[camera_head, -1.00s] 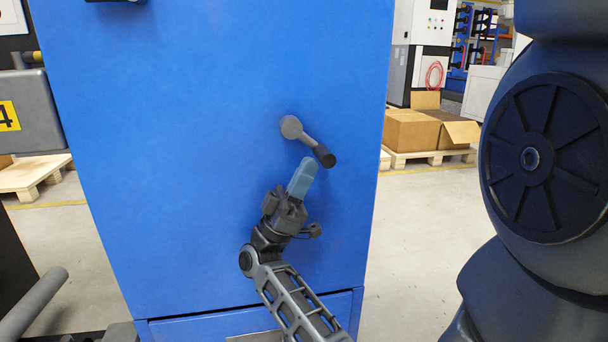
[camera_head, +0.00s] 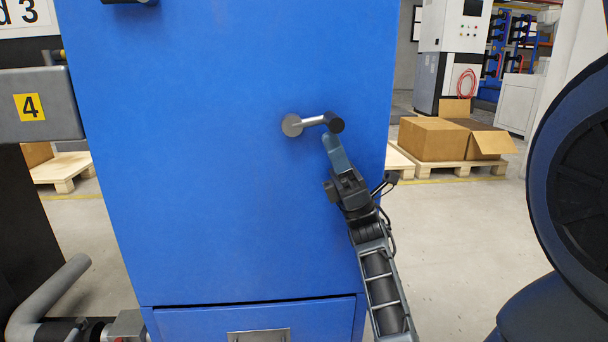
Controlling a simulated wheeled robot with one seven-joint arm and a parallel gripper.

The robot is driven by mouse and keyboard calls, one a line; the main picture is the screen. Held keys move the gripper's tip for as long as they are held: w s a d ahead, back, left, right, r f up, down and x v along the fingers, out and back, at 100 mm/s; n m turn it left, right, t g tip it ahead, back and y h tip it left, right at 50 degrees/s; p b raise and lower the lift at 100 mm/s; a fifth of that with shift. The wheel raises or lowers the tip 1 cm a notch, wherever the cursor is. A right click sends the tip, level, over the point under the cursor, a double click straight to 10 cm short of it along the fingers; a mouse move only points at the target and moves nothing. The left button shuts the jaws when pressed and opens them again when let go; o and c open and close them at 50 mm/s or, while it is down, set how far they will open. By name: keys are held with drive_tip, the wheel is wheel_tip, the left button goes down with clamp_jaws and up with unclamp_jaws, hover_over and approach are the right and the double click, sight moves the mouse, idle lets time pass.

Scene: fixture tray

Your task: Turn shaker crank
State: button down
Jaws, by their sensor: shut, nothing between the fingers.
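The shaker crank (camera_head: 311,122) is on the front of the blue cabinet (camera_head: 200,180). Its round grey hub sits at the left, and its arm points right and slightly up to a black knob (camera_head: 334,122). My gripper (camera_head: 333,140) is shut and empty, with its blue-grey fingers pointing up just below the knob. The fingertips look to be touching the knob or very close to it; I cannot tell which.
A drawer (camera_head: 258,320) is at the cabinet's bottom. A grey block marked 4 (camera_head: 55,105) stands at the left, above a grey pipe (camera_head: 50,295). Cardboard boxes (camera_head: 432,138) sit on a pallet behind at the right.

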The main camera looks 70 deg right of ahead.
sight(332, 114)
drive_tip(key=r+g, duration=0.1)
drive_tip(key=r+g+h+p, duration=0.1)
drive_tip(key=r+g, duration=0.1)
drive_tip(key=shift+s+d+g, duration=0.15)
drive_tip(key=shift+s+g, duration=0.15)
drive_tip(key=shift+s, duration=0.05)
wheel_tip(332, 114, up, 3)
drive_tip(key=g+h+p, duration=0.2)
drive_tip(key=g, duration=0.2)
drive_tip(key=shift+w, duration=0.1)
drive_tip(key=shift+w+r+g, duration=0.1)
drive_tip(key=shift+g, duration=0.2)
drive_tip(key=shift+w+a+r+p, duration=0.25)
drive_tip(key=shift+w+r+p, duration=0.15)
drive_tip(key=shift+r, duration=0.25)
drive_tip(key=shift+r, duration=0.1)
